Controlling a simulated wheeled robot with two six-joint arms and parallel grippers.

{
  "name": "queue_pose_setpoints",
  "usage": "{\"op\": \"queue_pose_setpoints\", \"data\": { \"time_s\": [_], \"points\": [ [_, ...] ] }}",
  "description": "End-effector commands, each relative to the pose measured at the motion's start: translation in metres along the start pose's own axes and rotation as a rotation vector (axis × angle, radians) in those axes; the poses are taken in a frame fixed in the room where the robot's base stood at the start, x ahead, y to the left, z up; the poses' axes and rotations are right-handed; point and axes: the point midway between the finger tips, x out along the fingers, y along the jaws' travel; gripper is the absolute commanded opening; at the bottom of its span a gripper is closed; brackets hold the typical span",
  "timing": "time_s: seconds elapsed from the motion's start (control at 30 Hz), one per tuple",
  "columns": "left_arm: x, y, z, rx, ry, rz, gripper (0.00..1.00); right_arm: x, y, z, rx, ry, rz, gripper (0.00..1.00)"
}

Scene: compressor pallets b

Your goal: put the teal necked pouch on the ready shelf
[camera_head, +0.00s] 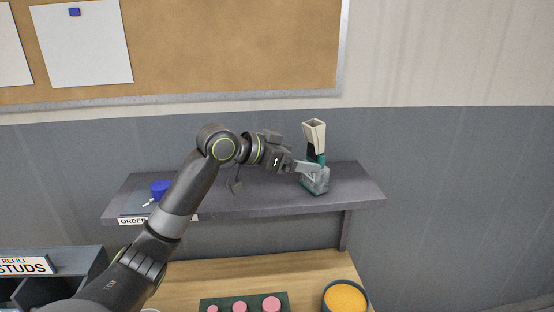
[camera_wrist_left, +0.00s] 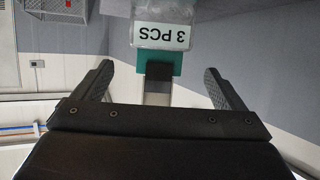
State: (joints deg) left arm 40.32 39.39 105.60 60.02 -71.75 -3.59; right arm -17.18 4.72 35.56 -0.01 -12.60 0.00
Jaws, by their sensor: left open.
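The teal necked pouch (camera_head: 318,182) stands upright near the right end of the dark wall shelf (camera_head: 355,187). Its body is greyish and translucent, with a teal neck and a dark part above it. A pale flared piece (camera_head: 314,130) tops it. My left gripper (camera_head: 304,168) is open at the pouch, reaching in from the left. In the left wrist view, the pouch (camera_wrist_left: 160,36) appears upside down with a "3 PCS" label. Its teal and dark neck lies between the spread fingers, with gaps on both sides. My right gripper is not in view.
A blue item (camera_head: 160,189) sits at the shelf's left end, above a label (camera_head: 133,221) reading "ORDER", partly hidden by my arm. Below are a wooden bench (camera_head: 290,266), a green block with pink discs (camera_head: 245,301) and an orange-filled bowl (camera_head: 345,298). The shelf's middle looks mostly clear.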

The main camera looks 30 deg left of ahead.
Motion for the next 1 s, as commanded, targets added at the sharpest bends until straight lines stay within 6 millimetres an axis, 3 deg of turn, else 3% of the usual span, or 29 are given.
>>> {"op": "queue_pose_setpoints", "data": {
  "time_s": [0.2,0.4,1.0],
  "points": [
    [-0.032,-0.001,0.002,0.003,-0.001,-0.004,0.92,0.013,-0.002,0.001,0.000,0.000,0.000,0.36],
    [-0.050,-0.001,0.001,0.001,0.000,-0.003,0.92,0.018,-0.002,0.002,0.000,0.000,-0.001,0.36],
    [-0.058,0.000,0.000,-0.002,0.001,0.001,0.92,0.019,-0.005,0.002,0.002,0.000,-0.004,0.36]
  ]
}}
